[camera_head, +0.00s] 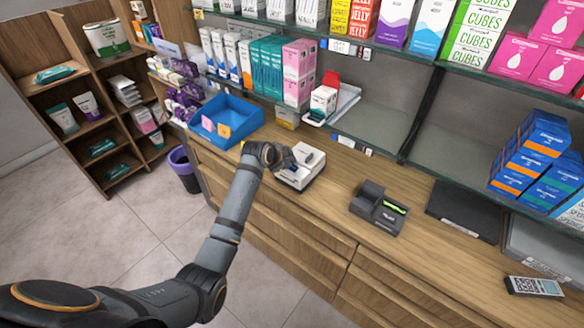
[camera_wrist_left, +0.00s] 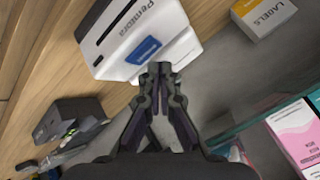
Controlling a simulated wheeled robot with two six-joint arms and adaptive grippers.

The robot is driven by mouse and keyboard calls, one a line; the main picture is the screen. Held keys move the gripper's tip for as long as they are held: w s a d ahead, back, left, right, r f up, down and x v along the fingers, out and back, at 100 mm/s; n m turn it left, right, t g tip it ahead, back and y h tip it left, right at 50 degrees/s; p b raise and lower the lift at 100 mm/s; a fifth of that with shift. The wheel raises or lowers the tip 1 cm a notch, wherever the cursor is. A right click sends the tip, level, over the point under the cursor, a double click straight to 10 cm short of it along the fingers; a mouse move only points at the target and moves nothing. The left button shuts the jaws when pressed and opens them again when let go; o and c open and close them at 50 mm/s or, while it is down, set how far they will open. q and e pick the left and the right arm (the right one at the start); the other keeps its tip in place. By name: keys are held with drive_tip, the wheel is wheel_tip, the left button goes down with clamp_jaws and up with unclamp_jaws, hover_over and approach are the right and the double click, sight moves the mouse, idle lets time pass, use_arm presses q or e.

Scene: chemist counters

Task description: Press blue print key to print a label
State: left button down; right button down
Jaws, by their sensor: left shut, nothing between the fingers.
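The white label printer (camera_head: 303,172) stands on the wooden counter, right of the blue tray. It also shows at the top of the left wrist view (camera_wrist_left: 135,22), with dark lettering and a dark slot. The blue print key (camera_wrist_left: 143,50) is on its top face. My left gripper (camera_head: 287,160) reaches over the printer's left side. In the wrist view its fingertips (camera_wrist_left: 159,68) are together, empty, and appear just beside the blue key. I cannot tell whether they touch the printer. The key is hidden in the head view. My right gripper is not in view.
A blue tray (camera_head: 228,114) with small pink and orange items sits left of the printer. A dark device (camera_head: 378,208) with a green strip stands to its right. A yellow-and-white labels box (camera_wrist_left: 264,14) is near the printer. Stocked shelves rise behind the counter.

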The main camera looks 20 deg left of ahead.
use_arm(q)
drive_tip(key=shift+f, duration=0.15)
idle(0.5)
drive_tip(key=shift+f, duration=0.25)
